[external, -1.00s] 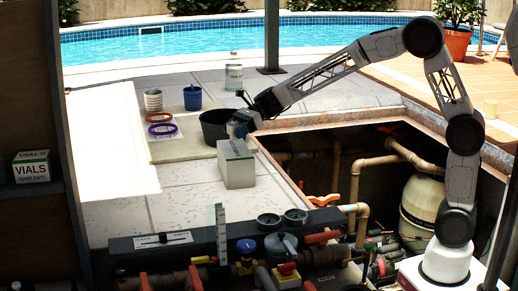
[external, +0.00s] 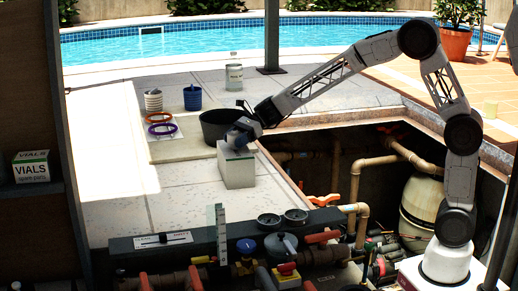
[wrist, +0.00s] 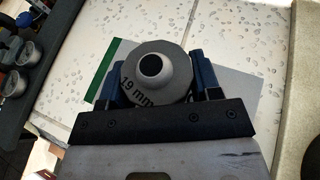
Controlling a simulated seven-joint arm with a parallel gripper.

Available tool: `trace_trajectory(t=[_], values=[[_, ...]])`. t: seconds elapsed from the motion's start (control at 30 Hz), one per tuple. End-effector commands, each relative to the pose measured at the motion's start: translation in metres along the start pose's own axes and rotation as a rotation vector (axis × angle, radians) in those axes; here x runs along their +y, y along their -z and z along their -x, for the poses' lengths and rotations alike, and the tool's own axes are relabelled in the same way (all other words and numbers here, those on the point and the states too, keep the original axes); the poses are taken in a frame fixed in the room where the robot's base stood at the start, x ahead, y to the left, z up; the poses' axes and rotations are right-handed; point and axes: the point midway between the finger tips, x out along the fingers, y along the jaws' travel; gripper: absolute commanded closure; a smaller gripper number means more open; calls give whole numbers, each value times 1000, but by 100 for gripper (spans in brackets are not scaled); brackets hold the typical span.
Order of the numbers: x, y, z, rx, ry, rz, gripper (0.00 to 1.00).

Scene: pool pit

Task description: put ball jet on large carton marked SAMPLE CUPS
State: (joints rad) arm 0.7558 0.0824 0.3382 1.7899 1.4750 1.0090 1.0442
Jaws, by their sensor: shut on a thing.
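My gripper (external: 238,138) is shut on the ball jet (wrist: 172,90), a grey round fitting marked "19 mm" with a pale ball and a dark bore. In the wrist view it sits between the two blue fingers. Beneath it is a large pale carton (external: 237,170) with a green stripe, standing on the paving. The carton's top also shows in the wrist view (wrist: 240,88), partly hidden by my gripper. The jet is at or just above the carton's top; I cannot tell if they touch. The carton's lettering is not readable.
A dark tub (external: 214,124) stands just behind the carton. Orange (external: 158,117) and purple (external: 163,130) rings lie on a pale mat at left. The open pit with pipes (external: 375,163) lies right of the carton. A VIALS carton (external: 31,168) sits on the left shelf.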

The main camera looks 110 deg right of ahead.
Motion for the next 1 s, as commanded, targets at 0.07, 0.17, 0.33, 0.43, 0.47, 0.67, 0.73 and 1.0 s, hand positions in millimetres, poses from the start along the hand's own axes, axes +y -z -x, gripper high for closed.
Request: trace_trajectory(t=[0.07,0.17,0.33,0.43,0.47,0.67,0.73,1.0], values=[[0,1,0,0,0,0,65],[0,3,-1,0,0,0,65],[0,2,-1,0,0,0,17],[0,2,-1,0,0,0,17],[0,2,-1,0,0,0,17],[0,2,-1,0,0,0,17],[0,0,0,0,0,1,17],[0,0,22,-1,2,0,17]])
